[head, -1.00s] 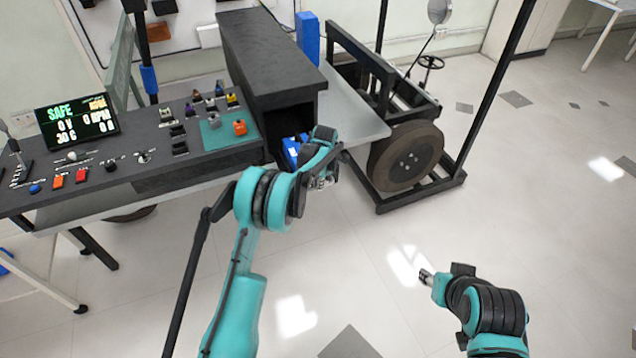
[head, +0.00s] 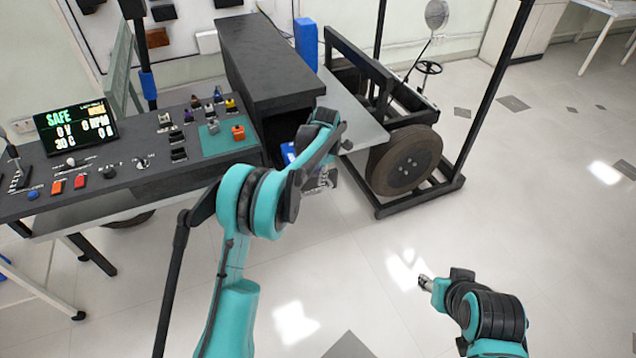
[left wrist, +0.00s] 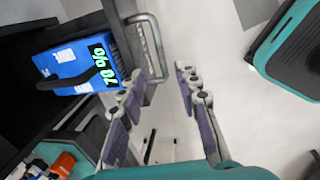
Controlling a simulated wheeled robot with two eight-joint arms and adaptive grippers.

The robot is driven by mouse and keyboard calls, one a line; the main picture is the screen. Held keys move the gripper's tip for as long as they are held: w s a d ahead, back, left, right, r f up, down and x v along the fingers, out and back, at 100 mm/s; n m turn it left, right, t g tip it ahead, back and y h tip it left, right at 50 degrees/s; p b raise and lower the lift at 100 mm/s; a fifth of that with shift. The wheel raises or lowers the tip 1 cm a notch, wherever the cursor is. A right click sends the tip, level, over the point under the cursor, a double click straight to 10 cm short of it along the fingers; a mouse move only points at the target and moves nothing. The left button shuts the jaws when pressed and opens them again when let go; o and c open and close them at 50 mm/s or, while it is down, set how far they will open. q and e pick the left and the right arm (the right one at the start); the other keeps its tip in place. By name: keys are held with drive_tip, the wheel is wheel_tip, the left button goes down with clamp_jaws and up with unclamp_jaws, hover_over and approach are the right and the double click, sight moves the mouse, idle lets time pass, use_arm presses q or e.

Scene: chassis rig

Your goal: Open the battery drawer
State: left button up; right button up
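The dark battery box (head: 275,70) stands right of the control console. Its blue battery (head: 288,152) shows in the opening, mostly hidden by my left arm. In the left wrist view the blue battery (left wrist: 80,68) has a green "70%" display and lies behind a grey front panel with a metal bar handle (left wrist: 155,45). How far the drawer is out is unclear. My left gripper (left wrist: 160,73) is open, its fingers apart near the handle's lower end; contact does not show. It also shows in the head view (head: 322,180). My right gripper (head: 425,283) hangs over the floor, too small to read.
The console (head: 110,165) carries a display (head: 76,130) reading SAFE, switches and a teal pad with an orange connector (head: 238,132). A wheeled chassis frame (head: 405,160) stands right of the box, beside a grey plate. The floor in front is clear.

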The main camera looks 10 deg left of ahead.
use_arm(q)
drive_tip(key=shift+s+d+r, duration=0.1)
drive_tip(key=shift+s+r, duration=0.05)
drive_tip(key=shift+r, duration=0.55)
drive_tip(key=shift+s+d+r, duration=0.1)
drive_tip(key=shift+r, duration=0.55)
drive_tip(key=s+a+r+m+t, duration=0.3)
drive_tip(key=s+r+m, duration=1.05)
drive_tip(key=s, duration=0.55)
drive_tip(key=s+f+m+t, duration=0.1)
drive_tip(key=s+m, duration=0.4)
drive_tip(key=s, duration=0.4)
drive_tip(key=s+f+m+t+h, duration=0.1)
drive_tip(key=s+f+m, duration=0.1)
drive_tip(key=s+m, duration=0.4)
drive_tip(key=s, duration=0.4)
drive_tip(key=shift+s+a+f, duration=0.15)
drive_tip(key=shift+f, duration=0.1)
